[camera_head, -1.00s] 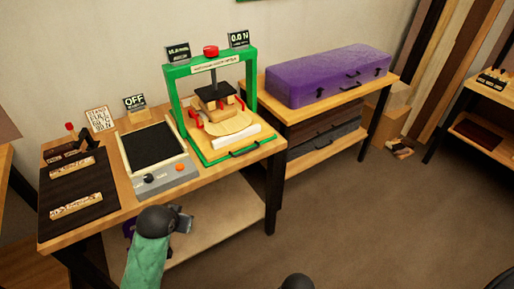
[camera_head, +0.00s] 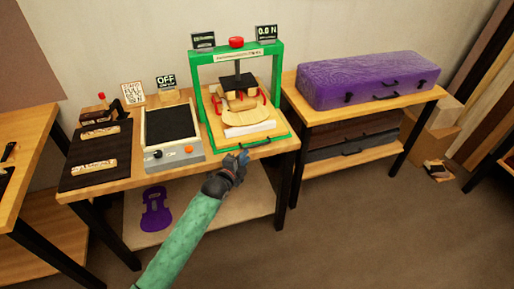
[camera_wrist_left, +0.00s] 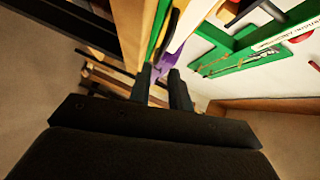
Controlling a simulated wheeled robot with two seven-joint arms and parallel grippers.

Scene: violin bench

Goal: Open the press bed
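The green press (camera_head: 281,75) stands on the bench with a black platen and red clamps over a wooden plate. Its bed (camera_head: 283,133) is a green-edged tray at the base, with a black handle (camera_head: 259,147) on its front edge. The bed sits inside the press footprint. A pale plate and a white block lie on it. My left gripper (camera_head: 236,162) is just below and left of the handle, in front of the bench edge. In the left wrist view its two dark fingers (camera_wrist_left: 160,88) are apart, with no object clearly held. Whether they touch the handle cannot be told. My right gripper is out of view.
A dark-topped device (camera_head: 171,126) with knobs stands left of the press. A dark mat (camera_head: 98,155) with wooden pieces lies further left. A purple case (camera_head: 368,80) is on the bench to the right. The floor in front is free.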

